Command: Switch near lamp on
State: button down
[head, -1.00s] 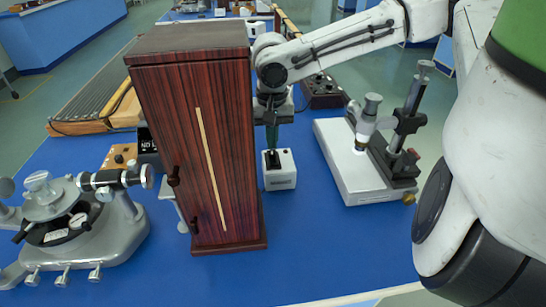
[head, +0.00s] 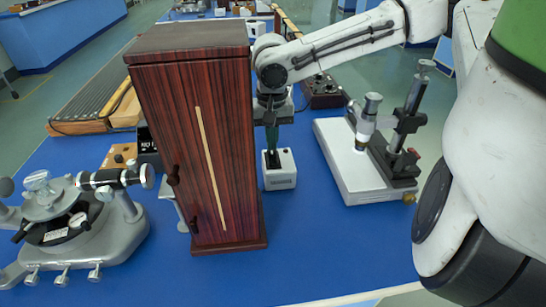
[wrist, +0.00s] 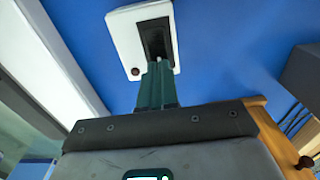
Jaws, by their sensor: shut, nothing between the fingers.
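A small white box (head: 280,172) with a black recessed switch panel (head: 272,158) on top stands on the blue bench, just right of a tall dark-red wooden cabinet. In the wrist view, the white box (wrist: 129,40) shows its dark switch recess (wrist: 157,38) and a small dark-red round spot (wrist: 135,71). My gripper (head: 272,150) points down at the box top, its green fingers together and empty. In the wrist view, the fingertips (wrist: 158,68) overlap the recess's lower end. Whether they touch the switch, and its position, I cannot tell. No lit lamp is evident.
The tall wooden cabinet (head: 225,160) stands close left of my gripper. A white-based microscope stand (head: 352,170) is to the right, and a grey spectrometer (head: 75,225) to the left. A dark control box (head: 322,92) lies behind. The bench front (head: 320,250) is clear.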

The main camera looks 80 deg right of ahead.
aim_at(273, 153)
jog(key=shift+f+b, duration=0.45)
jog(key=shift+f, duration=0.4)
dwell(0.3)
notch_tip(273, 153, up, 7)
jog(key=p, duration=0.7)
jog(key=shift+r+p, duration=0.1)
jog(key=shift+p, duration=0.2)
jog(key=shift+s, duration=0.15)
dwell(0.5)
